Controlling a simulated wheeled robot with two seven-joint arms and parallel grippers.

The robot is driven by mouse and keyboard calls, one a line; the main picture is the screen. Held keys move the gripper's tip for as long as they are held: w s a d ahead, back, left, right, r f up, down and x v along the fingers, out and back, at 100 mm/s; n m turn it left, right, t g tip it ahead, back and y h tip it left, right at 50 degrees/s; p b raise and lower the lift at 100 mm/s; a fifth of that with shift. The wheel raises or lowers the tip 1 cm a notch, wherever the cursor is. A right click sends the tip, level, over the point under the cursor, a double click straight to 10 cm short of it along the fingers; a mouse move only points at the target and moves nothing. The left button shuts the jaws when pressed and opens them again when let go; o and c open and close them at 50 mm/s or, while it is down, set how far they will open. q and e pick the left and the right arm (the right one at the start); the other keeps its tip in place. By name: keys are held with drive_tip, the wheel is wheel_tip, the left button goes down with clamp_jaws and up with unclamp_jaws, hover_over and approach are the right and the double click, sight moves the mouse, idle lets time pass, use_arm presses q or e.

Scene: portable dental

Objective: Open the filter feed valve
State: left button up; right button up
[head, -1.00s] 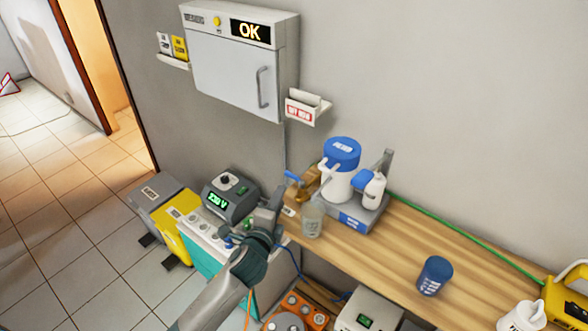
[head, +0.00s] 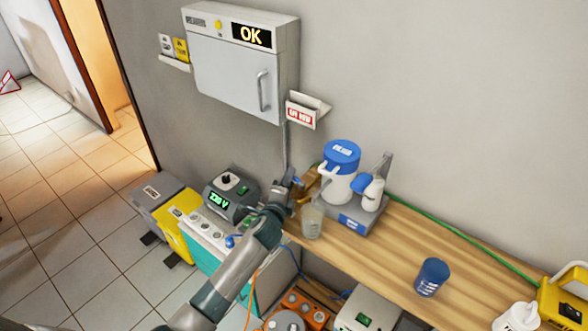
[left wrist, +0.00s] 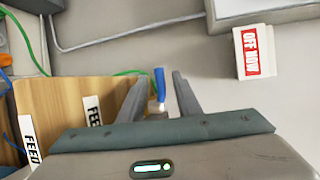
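The filter feed valve shows as a small blue lever (head: 297,182) at the left end of the wooden bench, partly hidden by my left gripper in the head view. My left gripper (head: 287,187) is right beside it. In the left wrist view the blue lever (left wrist: 160,84) stands upright between the two fingers of my left gripper (left wrist: 159,76). The fingers are apart, with a gap on each side of the lever. The valve body is mostly hidden. My right gripper is not in view.
A white filter jug with a blue lid (head: 341,172) and a clear beaker (head: 312,221) stand close right of the gripper. A grey unit with a green display (head: 228,195) is at its left. A wall cabinet (head: 240,75) and an OFF NOW holder (head: 303,112) hang above.

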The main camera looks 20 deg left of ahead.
use_arm(q)
drive_tip(key=shift+w+a+f, duration=0.1)
drive_tip(key=shift+w+f, duration=0.1)
drive_tip(key=shift+w, duration=0.85)
drive_tip(key=shift+w+f, duration=0.2)
drive_tip(key=shift+w, duration=0.9)
drive_tip(key=shift+w+a+f, duration=0.1)
drive_tip(key=shift+w+f, duration=0.1)
drive_tip(key=shift+w, duration=0.85)
clamp_jaws()
